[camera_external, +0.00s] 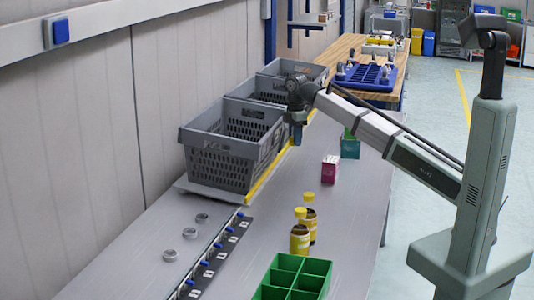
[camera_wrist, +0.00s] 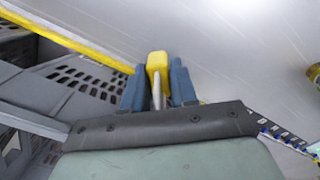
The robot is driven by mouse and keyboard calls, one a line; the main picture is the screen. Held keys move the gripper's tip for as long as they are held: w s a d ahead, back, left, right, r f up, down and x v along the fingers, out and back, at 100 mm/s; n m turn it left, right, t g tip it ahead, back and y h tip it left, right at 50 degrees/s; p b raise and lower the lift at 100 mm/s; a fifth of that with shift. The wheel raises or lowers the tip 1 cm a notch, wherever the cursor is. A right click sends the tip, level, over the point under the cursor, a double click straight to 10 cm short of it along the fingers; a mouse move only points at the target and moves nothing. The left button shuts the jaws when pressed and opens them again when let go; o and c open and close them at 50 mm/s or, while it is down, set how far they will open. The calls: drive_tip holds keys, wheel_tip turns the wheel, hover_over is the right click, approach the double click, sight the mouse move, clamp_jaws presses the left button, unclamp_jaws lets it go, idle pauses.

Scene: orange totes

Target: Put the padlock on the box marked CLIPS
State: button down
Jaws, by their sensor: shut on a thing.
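My gripper (camera_external: 297,135) hangs over the grey table beside the right side of the near grey crate. In the wrist view, its two blue fingers (camera_wrist: 158,88) are shut on a yellow-bodied thing with a grey metal shank, which looks like the padlock (camera_wrist: 157,62). I cannot make out the padlock in the external view. A magenta box (camera_external: 330,169) and a teal-green box (camera_external: 350,148) stand on the table to the right of my gripper. Both carry pale lettering too small to read, so I cannot tell which is marked CLIPS.
Grey crates (camera_external: 215,158) stand on the left behind a yellow edge strip. Two yellow-capped bottles (camera_external: 299,241) and a green divided tray (camera_external: 290,263) stand nearer. A rail with blue knobs (camera_external: 210,262) and several grey rings (camera_external: 190,232) lie at left.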

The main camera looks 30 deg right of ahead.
drive_tip(key=w+d+m, duration=0.4)
drive_tip(key=w+d, duration=1.1)
drive_tip(key=d, duration=0.4)
drive_tip(key=w+d+f+m, duration=0.15)
drive_tip(key=w+d, duration=0.25)
drive_tip(key=d, duration=0.7)
drive_tip(key=w+d+m, duration=0.3)
drive_tip(key=w+d, duration=0.1)
drive_tip(key=d, duration=0.7)
drive_tip(key=shift+f, duration=4.25)
drive_tip(key=shift+s+f, duration=0.1)
drive_tip(key=shift+f, duration=0.1)
drive_tip(key=c, duration=0.9)
unclamp_jaws()
wheel_tip(320, 180, up, 12)
drive_tip(key=shift+r, duration=0.2)
